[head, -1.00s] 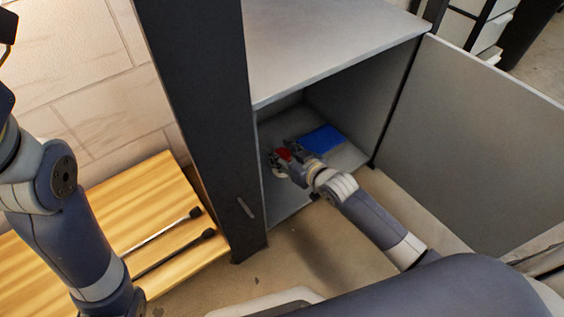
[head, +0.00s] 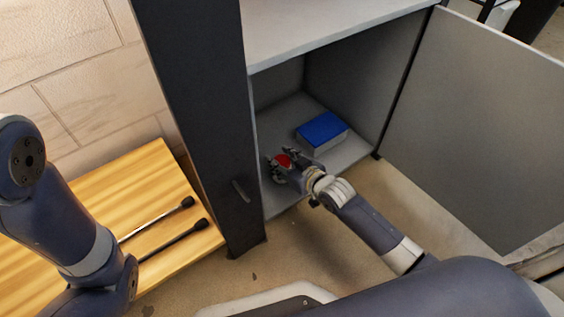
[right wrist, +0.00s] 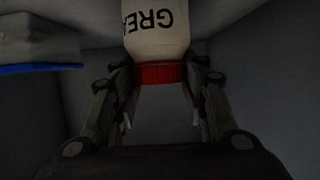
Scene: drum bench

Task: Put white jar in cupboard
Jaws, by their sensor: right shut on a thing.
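The white jar (right wrist: 158,38) shows in the right wrist view with dark lettering that reads "GREA" and a red lid (right wrist: 160,73). In the head view its red lid (head: 283,160) shows inside the open cupboard (head: 345,80), near the left side of the compartment; the jar's body is mostly hidden there. My right gripper (head: 282,165) reaches in through the cupboard opening. It is shut on the jar, with its fingers on both sides at the lid. My left arm is at the left of the head view, but its gripper is out of the picture.
A blue-topped box (head: 321,131) sits on the cupboard floor, right of the jar. The cupboard door (head: 480,120) stands open at the right. A dark post (head: 195,110) borders the opening at left. A wooden bench (head: 160,180) holds two dark sticks (head: 172,241).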

